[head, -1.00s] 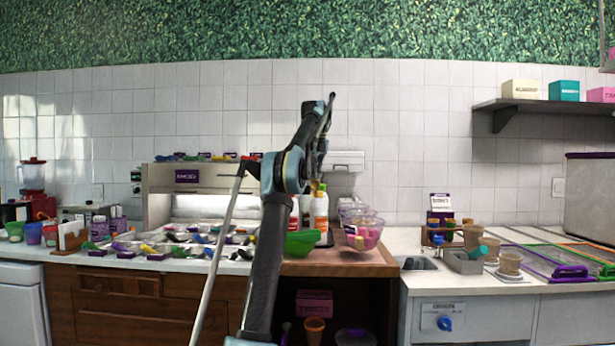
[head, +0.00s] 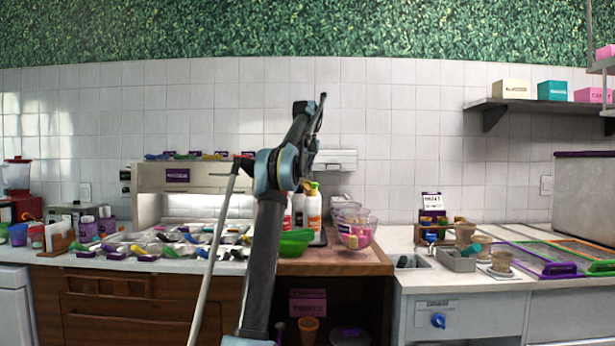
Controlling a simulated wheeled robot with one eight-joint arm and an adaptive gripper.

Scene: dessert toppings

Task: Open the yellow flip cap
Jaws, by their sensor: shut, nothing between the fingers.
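A white bottle (head: 312,210) with an orange label stands on the wooden counter, just right of my arm. Its small top (head: 314,188) looks yellow-green; I cannot tell whether this is the flip cap or whether it is open or shut. Another bottle (head: 298,211) stands beside it on the left, partly covered by my arm. My arm rises through the middle of the view and bends towards the wall. I cannot make out my gripper; the arm hides the far end.
A green bowl (head: 294,242) sits in front of the bottles. A clear pink bowl (head: 355,233) stands to their right. Trays of toppings with colored scoops (head: 160,245) fill the left counter. The wooden counter's front right part (head: 350,262) is clear.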

